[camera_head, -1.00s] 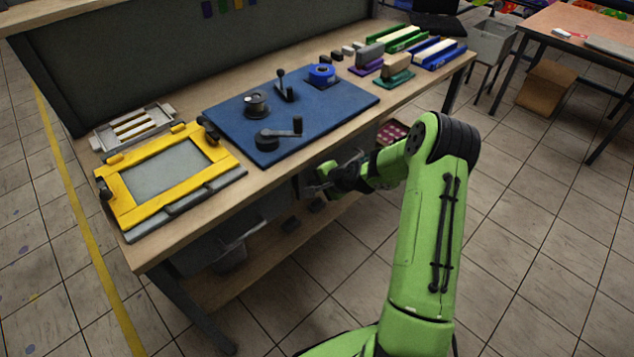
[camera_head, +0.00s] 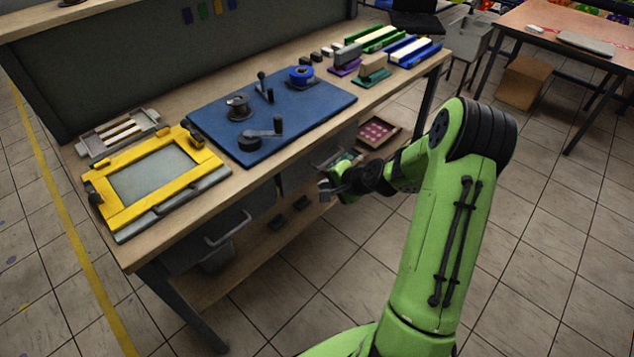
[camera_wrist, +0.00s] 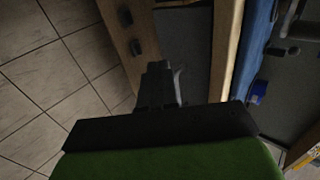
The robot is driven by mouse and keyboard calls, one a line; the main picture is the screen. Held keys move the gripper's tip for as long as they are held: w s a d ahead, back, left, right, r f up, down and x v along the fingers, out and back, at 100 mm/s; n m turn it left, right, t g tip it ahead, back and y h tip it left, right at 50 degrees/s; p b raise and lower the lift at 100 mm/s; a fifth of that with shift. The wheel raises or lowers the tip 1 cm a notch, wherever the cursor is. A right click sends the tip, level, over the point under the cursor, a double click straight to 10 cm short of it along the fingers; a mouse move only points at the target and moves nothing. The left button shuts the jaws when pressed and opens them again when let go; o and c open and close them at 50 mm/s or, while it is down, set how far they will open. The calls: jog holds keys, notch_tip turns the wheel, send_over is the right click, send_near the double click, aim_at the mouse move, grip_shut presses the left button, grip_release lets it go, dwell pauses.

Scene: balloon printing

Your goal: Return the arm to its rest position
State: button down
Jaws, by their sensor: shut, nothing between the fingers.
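My green arm (camera_head: 435,230) stands in front of the workbench in the head view, bent at the elbow, with its forearm reaching left. My gripper (camera_head: 326,186) is beside the bench's front edge, below the level of the top, and holds nothing. In the wrist view my gripper (camera_wrist: 157,85) is dark, with its fingers together. The bench edge is to its right and the tiled floor to its left.
The wooden workbench (camera_head: 185,219) carries a yellow frame (camera_head: 118,208), a blue board (camera_head: 300,115) with cranks, and coloured blocks at the far end. Drawers and a lower shelf (camera_head: 262,255) lie under it. Tiled floor is open to the right.

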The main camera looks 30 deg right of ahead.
jog(key=shift+s+r, duration=0.15)
jog(key=s+a+r+n+g+h+p, duration=0.1)
jog(key=s+a+r+n+g+p, duration=0.1)
jog(key=s+a+r+n, duration=0.45)
jog(key=s+a+r+n+g+h+p, duration=0.1)
jog(key=s+a+r+n+p, duration=0.2)
jog(key=r, duration=0.7)
jog(key=s+a+r+n, duration=0.1)
jog(key=s+r, duration=0.2)
jog(key=s, duration=0.3)
jog(key=s+a+r+n+p, duration=0.1)
jog(key=s+r+n, duration=0.1)
jog(key=s, duration=0.4)
jog(key=s+a+r+n+h, duration=0.1)
jog(key=s+r, duration=0.3)
jog(key=s, duration=0.2)
jog(key=shift+s+a+r, duration=0.2)
jog(key=shift+s+r, duration=0.15)
jog(key=shift+n, duration=0.25)
jog(key=shift+w+r, duration=0.1)
